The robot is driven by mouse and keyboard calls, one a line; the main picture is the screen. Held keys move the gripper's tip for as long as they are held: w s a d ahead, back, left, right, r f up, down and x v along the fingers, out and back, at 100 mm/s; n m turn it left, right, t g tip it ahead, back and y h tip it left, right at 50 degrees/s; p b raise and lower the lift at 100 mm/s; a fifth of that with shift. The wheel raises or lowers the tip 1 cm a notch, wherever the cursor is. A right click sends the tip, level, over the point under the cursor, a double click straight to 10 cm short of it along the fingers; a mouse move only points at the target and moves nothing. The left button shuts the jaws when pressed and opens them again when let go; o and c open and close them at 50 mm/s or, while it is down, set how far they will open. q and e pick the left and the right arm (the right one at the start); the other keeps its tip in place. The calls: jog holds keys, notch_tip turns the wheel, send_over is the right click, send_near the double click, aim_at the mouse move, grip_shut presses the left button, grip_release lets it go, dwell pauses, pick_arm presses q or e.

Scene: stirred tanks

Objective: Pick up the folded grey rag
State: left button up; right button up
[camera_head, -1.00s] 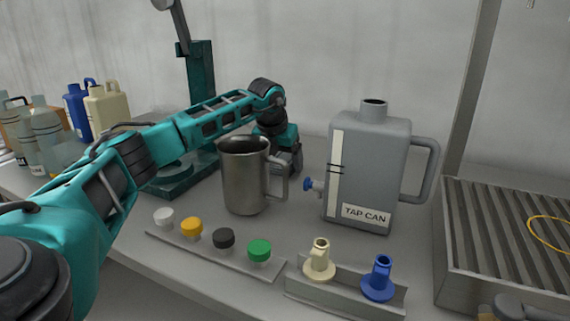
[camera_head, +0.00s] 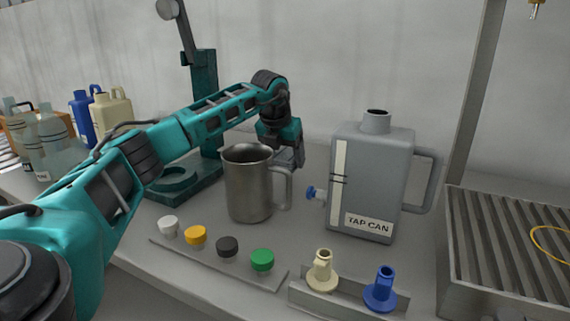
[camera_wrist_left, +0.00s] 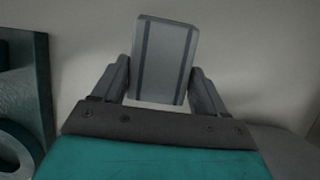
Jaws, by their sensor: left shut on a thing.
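The folded grey rag (camera_wrist_left: 164,55) shows in the left wrist view as a pale grey block with two dark stripes, standing between the two fingers. My left gripper (camera_wrist_left: 160,84) is shut on it.
The steel mug (camera_head: 248,186) stands in front of the gripper, the grey tap can (camera_head: 375,175) to its right. A teal stand (camera_head: 205,110) rises behind the arm. A ribbed steel tray (camera_head: 510,240) is at right.

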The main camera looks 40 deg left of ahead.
aim_at(285, 156)
pick_arm(q)
notch_tip(285, 156, up, 17)
jog(key=p, duration=0.4)
jog(key=shift+f, duration=0.15)
